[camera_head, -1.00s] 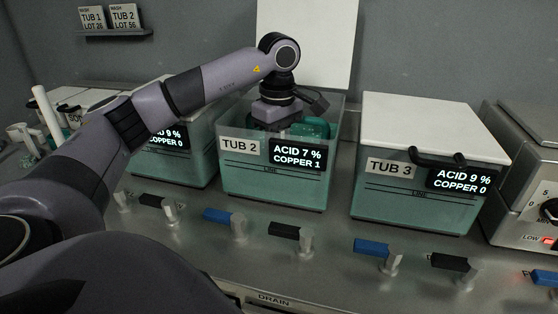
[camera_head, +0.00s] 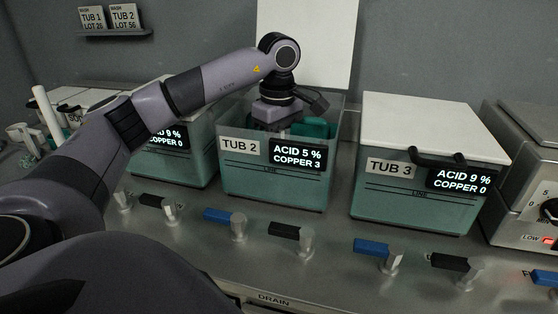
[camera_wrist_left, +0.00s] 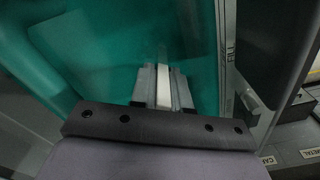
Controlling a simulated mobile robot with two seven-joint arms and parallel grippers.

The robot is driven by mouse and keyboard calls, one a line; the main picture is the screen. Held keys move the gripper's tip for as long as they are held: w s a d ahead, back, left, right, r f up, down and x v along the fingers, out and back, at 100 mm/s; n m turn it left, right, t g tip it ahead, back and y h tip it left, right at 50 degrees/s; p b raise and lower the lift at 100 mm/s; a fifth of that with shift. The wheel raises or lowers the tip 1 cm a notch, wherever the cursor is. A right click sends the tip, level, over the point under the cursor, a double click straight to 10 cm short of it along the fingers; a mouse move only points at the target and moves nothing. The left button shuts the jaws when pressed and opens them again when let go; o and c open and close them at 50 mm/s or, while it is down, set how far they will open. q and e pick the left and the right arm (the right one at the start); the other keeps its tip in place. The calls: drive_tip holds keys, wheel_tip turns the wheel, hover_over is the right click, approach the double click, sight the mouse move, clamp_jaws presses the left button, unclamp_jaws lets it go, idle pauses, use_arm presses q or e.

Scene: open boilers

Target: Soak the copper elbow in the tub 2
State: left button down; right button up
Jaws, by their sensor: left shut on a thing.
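Tub 2 (camera_head: 235,182) stands open in the middle of the head view, with its white lid (camera_head: 305,45) raised behind it. Its display (camera_head: 297,157) reads acid 5 %, copper 3. My left gripper (camera_head: 283,129) points down inside the tub, fingers partly behind the front wall. In the left wrist view its fingers (camera_wrist_left: 164,85) are shut on a pale strip (camera_wrist_left: 164,88), with green liquid (camera_wrist_left: 110,50) beyond. I cannot make out a copper elbow; anything below the fingertips is hidden. My right gripper is not in view.
Tub 3 (camera_head: 400,205), lidded with a black handle, stands to the right, reading acid 9 %, copper 0. Another tub (camera_head: 180,165) stands to the left behind my arm. Blue and black valve levers line the front. A metal unit with a dial (camera_head: 530,190) is at far right.

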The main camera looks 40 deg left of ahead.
use_arm(q)
drive_tip(key=shift+r, duration=0.1)
wheel_tip(320, 180, up, 8)
drive_tip(key=p, duration=0.7)
drive_tip(key=shift+p, duration=0.3)
wheel_tip(320, 180, up, 8)
drive_tip(key=shift+f, duration=0.2)
drive_tip(key=shift+s, duration=0.1)
idle(1.4)
